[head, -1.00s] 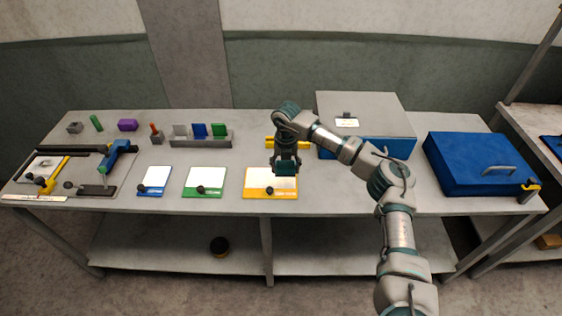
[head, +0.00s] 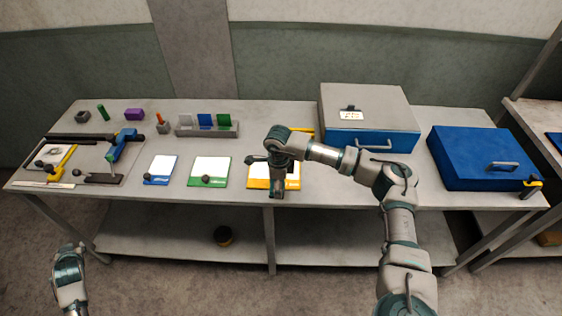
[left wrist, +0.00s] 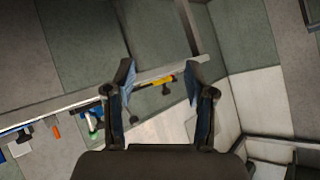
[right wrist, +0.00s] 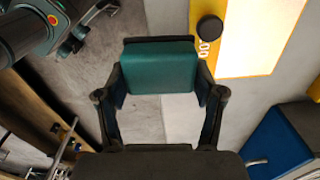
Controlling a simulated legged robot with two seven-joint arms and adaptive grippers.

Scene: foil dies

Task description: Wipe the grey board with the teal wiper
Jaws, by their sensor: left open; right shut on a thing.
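My right gripper (right wrist: 160,85) is shut on the teal wiper (right wrist: 160,65), a flat block seen up close in the right wrist view. In the head view my right gripper (head: 277,188) points down by the table's front edge, before the yellow-edged card; the wiper is hard to make out there. A flat grey board (head: 88,163) lies at the table's left end, with a dark bar and tools on it. My left gripper (left wrist: 162,78) is open and empty in the left wrist view. In the head view only part of my left arm shows, at the lower left.
Blue-edged (head: 161,167), green-edged (head: 210,170) and yellow-edged cards with dark knobs lie along the front. A grey rack (head: 207,130) stands behind. A grey-lidded blue box (head: 367,110) and a blue case (head: 475,160) fill the right.

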